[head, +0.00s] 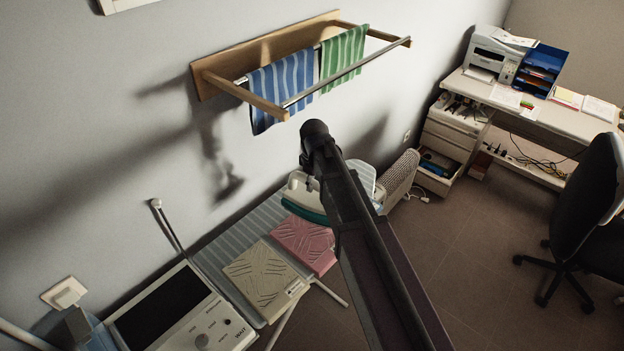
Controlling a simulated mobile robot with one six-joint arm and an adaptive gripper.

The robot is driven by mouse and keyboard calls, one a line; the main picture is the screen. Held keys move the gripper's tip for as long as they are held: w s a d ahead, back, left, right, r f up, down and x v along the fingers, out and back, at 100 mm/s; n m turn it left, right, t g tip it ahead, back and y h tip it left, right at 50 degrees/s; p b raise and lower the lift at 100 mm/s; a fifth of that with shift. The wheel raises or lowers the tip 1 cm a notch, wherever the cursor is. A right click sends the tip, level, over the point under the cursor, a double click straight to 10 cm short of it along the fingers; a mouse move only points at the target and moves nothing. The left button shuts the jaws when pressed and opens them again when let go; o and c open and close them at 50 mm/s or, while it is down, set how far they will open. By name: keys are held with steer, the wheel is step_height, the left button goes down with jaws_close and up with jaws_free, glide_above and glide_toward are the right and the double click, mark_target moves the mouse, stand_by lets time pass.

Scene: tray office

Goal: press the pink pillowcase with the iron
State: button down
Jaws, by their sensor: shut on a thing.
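The pink pillowcase (304,243) lies folded flat on the striped ironing board (232,229), just right of a folded beige cloth. The iron (297,196), cream with a teal lower edge, is just beyond the pillowcase toward the board's far end. My arm hides much of its right side. My gripper (309,184) shows only as a small dark part at the iron's top, mostly hidden by my arm, and is shut on the iron. I cannot tell whether the iron touches the board.
The folded beige cloth (262,275) lies on the near part of the board. A wall rack (230,88) with a blue striped towel (283,88) and a green one (343,53) hangs above. A wicker basket (400,178) stands beyond the board. The desk (560,118) and chair (583,205) are right.

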mark_target(313, 203)
steer(key=shift+f, duration=0.1)
stand_by(0.4)
steer(key=shift+f+b, duration=0.35)
steer(key=shift+b, duration=0.15)
steer(key=shift+f, duration=0.15)
step_height(313, 203, down, 7)
steer(key=b, duration=0.7)
stand_by(0.3)
steer(key=shift+f+b, duration=0.3)
steer(key=shift+b, duration=0.15)
stand_by(1.2)
steer(key=shift+r, duration=0.15)
stand_by(1.6)
steer(key=shift+r+p, duration=3.4)
steer(key=shift+p, duration=0.1)
steer(key=shift+f, duration=0.1)
